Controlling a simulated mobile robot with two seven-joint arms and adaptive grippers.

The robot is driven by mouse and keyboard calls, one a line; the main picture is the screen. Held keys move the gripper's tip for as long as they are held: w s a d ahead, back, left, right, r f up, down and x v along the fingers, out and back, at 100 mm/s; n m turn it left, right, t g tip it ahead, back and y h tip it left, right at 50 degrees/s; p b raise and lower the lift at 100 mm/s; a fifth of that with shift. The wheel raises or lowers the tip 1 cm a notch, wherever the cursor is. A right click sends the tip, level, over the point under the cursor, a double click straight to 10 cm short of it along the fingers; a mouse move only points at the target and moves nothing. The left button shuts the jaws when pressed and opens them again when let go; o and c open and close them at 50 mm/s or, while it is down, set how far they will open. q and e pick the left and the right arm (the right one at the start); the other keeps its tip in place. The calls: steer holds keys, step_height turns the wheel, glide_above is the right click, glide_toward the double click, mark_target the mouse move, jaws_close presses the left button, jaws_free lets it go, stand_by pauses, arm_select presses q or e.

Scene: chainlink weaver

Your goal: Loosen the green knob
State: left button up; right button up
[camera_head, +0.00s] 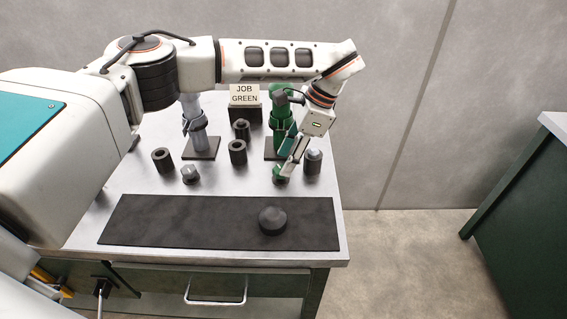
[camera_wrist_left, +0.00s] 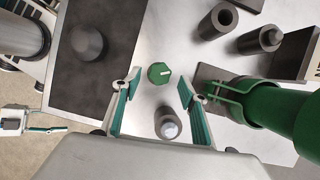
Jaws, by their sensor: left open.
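The green knob (camera_wrist_left: 159,73) shows in the left wrist view with a pale line on its top. In the head view the knob (camera_head: 279,172) is partly hidden by my left gripper (camera_head: 288,160). My left gripper (camera_wrist_left: 158,88) is open above the bench. In the left wrist view its teal-padded fingers appear on either side of the knob, with gaps; whether they reach down to its height, I cannot tell. What seems to be my right gripper (camera_wrist_left: 48,130) is small at the wrist view's left edge, away from the bench.
A green post with a clamp (camera_wrist_left: 230,97) stands close beside the left gripper. A dark cylinder with a pale top (camera_head: 313,161) is right of the knob. Several dark cylinders, a grey post (camera_head: 194,122) and a JOB GREEN sign (camera_head: 244,94) stand around. A dark round piece (camera_head: 272,220) lies on the mat (camera_head: 160,222).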

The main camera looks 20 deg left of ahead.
arm_select(q)
steer(key=v, duration=0.9)
steer(key=shift+s+d, duration=0.1)
